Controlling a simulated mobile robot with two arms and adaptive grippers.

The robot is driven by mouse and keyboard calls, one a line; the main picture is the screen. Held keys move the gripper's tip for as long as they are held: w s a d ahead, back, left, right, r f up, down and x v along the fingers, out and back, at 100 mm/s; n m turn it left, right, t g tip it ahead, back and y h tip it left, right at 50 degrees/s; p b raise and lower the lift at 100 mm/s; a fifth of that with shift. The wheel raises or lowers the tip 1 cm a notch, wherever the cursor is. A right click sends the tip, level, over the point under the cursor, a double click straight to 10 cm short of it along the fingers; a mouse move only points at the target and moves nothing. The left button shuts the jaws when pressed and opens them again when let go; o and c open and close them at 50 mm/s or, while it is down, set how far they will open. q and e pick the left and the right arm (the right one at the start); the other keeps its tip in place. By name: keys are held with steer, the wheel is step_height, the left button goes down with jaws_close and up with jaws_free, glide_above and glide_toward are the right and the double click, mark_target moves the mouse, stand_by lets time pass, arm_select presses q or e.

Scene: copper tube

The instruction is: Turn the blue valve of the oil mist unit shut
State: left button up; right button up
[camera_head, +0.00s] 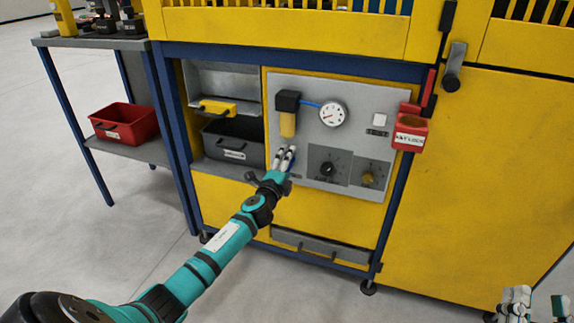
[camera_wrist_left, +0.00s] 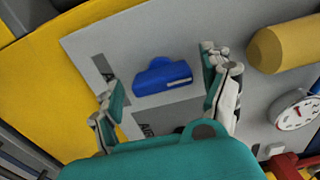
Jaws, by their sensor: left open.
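The blue valve handle (camera_wrist_left: 163,77) shows in the left wrist view on the grey panel, a blue block with a raised middle and a pale label. My left gripper (camera_wrist_left: 162,80) is open, with one finger on either side of the handle in that view and gaps to both. I cannot tell how far its tips are from the panel. In the head view my left gripper (camera_head: 285,158) is at the left part of the grey oil mist panel (camera_head: 360,98) and mostly hides the valve. My right gripper (camera_head: 538,303) is at the bottom right corner, partly cut off, its fingers apart.
Above the valve are a yellow filter bowl (camera_head: 287,124) and a round gauge (camera_head: 332,113). Black (camera_head: 328,168) and yellow (camera_head: 368,178) knobs sit to the right. A red holder (camera_head: 410,133) juts out at the panel's right. A dark bin (camera_head: 233,142) stands in the left shelf.

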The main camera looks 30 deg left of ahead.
arm_select(q)
steer(key=v, duration=1.2)
steer(key=shift+d, duration=0.1)
